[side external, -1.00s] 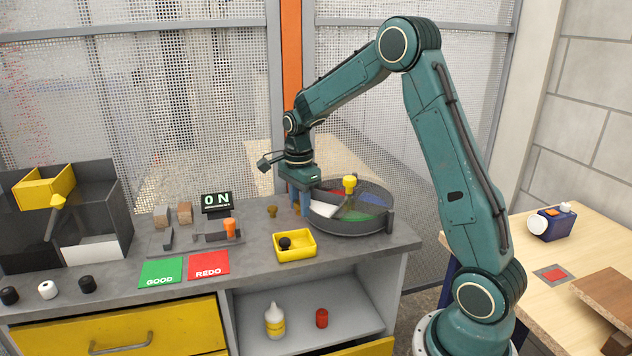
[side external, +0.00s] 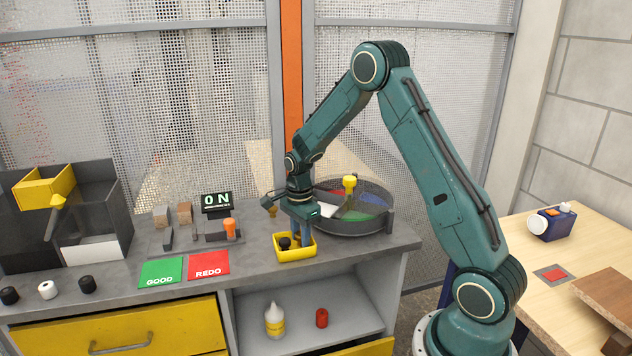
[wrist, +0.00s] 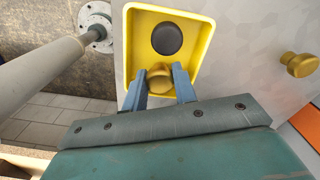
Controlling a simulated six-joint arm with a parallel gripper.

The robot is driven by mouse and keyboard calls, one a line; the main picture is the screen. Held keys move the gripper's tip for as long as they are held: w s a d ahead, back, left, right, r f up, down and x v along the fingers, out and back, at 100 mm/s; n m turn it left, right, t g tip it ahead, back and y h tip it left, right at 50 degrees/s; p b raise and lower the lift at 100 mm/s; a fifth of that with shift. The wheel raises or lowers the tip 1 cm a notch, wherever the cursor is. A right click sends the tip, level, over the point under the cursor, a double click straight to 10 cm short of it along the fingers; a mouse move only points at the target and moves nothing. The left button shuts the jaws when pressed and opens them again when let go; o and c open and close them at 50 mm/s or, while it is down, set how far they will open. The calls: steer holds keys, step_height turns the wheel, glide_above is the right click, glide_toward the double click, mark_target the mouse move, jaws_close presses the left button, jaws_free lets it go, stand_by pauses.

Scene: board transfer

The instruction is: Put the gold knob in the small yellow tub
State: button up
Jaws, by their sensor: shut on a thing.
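My gripper (side external: 302,239) points down at the small yellow tub (side external: 296,256). In the wrist view its two blue fingers (wrist: 157,82) are shut on a gold knob (wrist: 159,76), which appears over the near part of the tub (wrist: 206,42). How high the knob is above the tub floor is hard to tell. A black knob (wrist: 167,38) lies in the tub and also shows in the side view (side external: 284,243). A second gold knob (wrist: 299,65) stands on the grey bench outside the tub.
A round divided tray (side external: 375,222) with a yellow knob (side external: 349,184) stands right behind the tub. The red REDO card (side external: 208,267) and green GOOD card (side external: 161,272) lie to the left. Black and white knobs stand at the bench's left front.

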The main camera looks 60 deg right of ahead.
steer(key=shift+f, duration=0.45)
steer(key=shift+f, duration=0.1)
steer(key=o, duration=0.7)
step_height(320, 180, up, 12)
stand_by(0.4)
stand_by(0.5)
